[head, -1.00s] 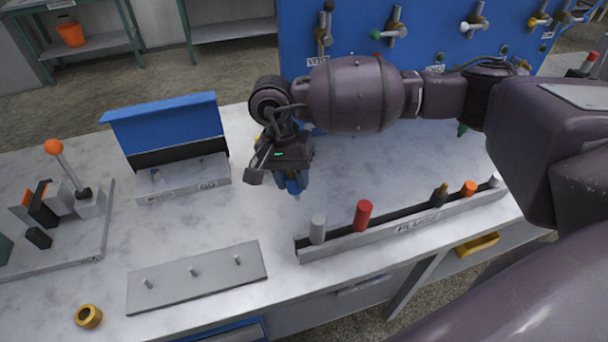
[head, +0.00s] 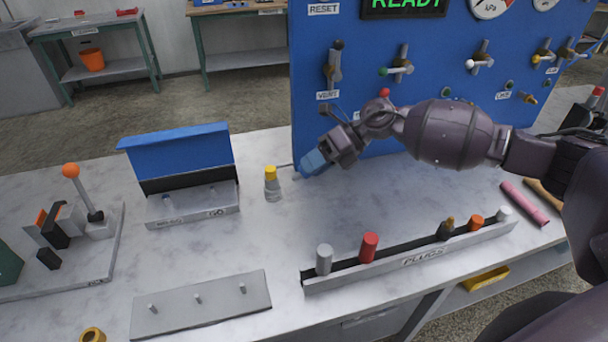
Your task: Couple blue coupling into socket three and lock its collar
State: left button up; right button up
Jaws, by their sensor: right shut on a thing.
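My right gripper (head: 331,156) is shut on the blue coupling (head: 314,161). It holds the coupling above the marble bench, close to the lower left of the blue panel. The coupling is tilted, with its free end toward the lower left and a small grey tip (head: 297,175) showing. My arm and gripper hide part of the panel's lower area. Small fittings show low on the panel, among them a red one (head: 384,92) and a green one (head: 508,85). I cannot tell which is socket three, nor make out its collar. My left gripper is not in view.
A grey bottle with a yellow cap (head: 272,185) stands just left of the coupling. A plug rack (head: 345,279) lies along the front, a pegged plate (head: 200,315) at front left, and a blue-lidded box (head: 180,155) behind it. Mid-bench is clear.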

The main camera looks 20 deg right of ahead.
jog(key=d+f+m+t+h, duration=0.1)
jog(key=d+m+t+h, duration=0.5)
jog(key=d, duration=0.8)
jog(key=s+d+m+t+h, duration=0.1)
jog(key=d+m+t+h, duration=0.6)
jog(key=d+m+t, duration=0.3)
jog(key=d+m+p, duration=0.1)
jog(key=d, duration=0.3)
jog(key=shift+s+d+f+m, duration=0.25)
jog(key=shift+f+m, duration=0.05)
jog(key=shift+f, duration=0.1)
jog(key=shift+s+t, duration=0.1)
jog(key=shift+t, duration=0.2)
jog(key=w, duration=0.6)
jog(key=shift+d+b, duration=0.3)
jog(key=shift+b, duration=0.15)
jog(key=shift+w+d, duration=0.15)
jog(key=shift+w, duration=1.2)
dwell(2.1)
